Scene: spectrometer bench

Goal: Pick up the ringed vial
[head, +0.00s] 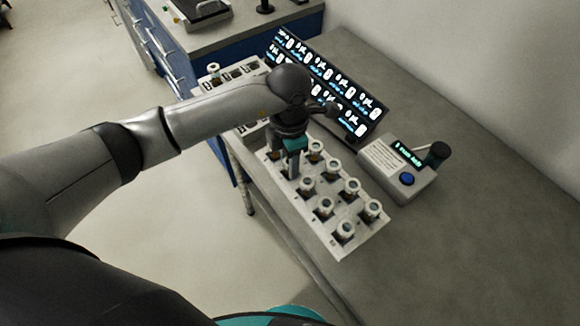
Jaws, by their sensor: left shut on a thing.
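A pale rack (374,233) on the bench holds several capped vials in rows, such as one at the near end (345,230) and one at its right edge (372,209). My left gripper (293,170) points down over the far left part of this rack. It is shut on a vial, which is mostly hidden by the fingers and hand. I cannot tell whether that vial is clear of its hole. No ring mark can be made out on any vial at this size. My right gripper is not in view.
A second pale rack (243,69) with one vial (214,69) lies behind my left arm. A tilted lit display (335,87) stands behind the hand. A grey device (383,166) with a blue button (407,179) sits to the right.

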